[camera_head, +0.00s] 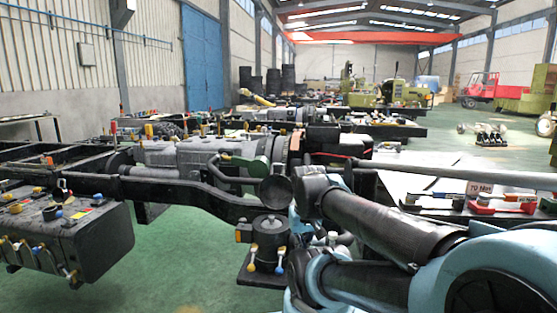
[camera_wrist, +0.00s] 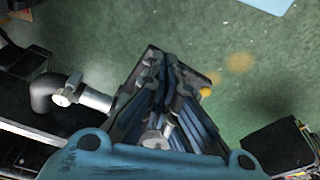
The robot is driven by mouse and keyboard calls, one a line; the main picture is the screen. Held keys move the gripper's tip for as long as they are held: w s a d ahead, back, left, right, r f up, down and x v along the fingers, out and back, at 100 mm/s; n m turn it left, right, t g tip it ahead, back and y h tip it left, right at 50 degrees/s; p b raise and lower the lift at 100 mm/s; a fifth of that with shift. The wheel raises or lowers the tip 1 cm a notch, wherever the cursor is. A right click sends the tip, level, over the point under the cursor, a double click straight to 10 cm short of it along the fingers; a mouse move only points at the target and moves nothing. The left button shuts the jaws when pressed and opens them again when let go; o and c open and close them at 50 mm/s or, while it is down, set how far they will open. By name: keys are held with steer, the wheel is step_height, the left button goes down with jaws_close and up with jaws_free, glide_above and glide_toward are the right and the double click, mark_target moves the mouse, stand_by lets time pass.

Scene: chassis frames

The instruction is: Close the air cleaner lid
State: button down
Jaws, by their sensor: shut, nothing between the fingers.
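The air cleaner (camera_head: 270,238) is a dark upright canister on a flat black base beside the chassis frame in the head view. A round dark disc, which looks like its lid (camera_head: 276,190), stands tilted up above the canister, apart from its top. My gripper (camera_wrist: 168,65) is shut and empty in the wrist view, its fingers pointing away from the camera. A dark plate edge with a yellow knob (camera_wrist: 205,92) shows behind the fingers, which hide most of what lies there. In the head view my arm is just right of the canister; I cannot tell whether it touches the lid.
A black chassis rail (camera_head: 190,190) runs behind the air cleaner. A dark tank with coloured valves (camera_head: 75,235) is at the left. A dark pipe elbow (camera_wrist: 45,92) lies left of my gripper in the wrist view. Green floor (camera_head: 180,265) is clear between tank and air cleaner.

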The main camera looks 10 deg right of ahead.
steer(key=w+r+m, duration=0.2)
steer(key=w+r, duration=1.6)
steer(key=w, duration=0.3)
steer(key=w+r+m+h, duration=0.1)
steer(key=w+r, duration=0.3)
steer(key=w, duration=0.7)
steer(key=w+r+m, duration=0.1)
steer(key=w+r, duration=0.3)
steer(key=w, duration=0.8)
steer(key=s+x, duration=0.1)
steer(key=x, duration=0.8)
steer(key=shift+s+a+f+t, duration=0.25)
steer(key=shift+s+t, duration=0.05)
steer(key=shift+s, duration=0.4)
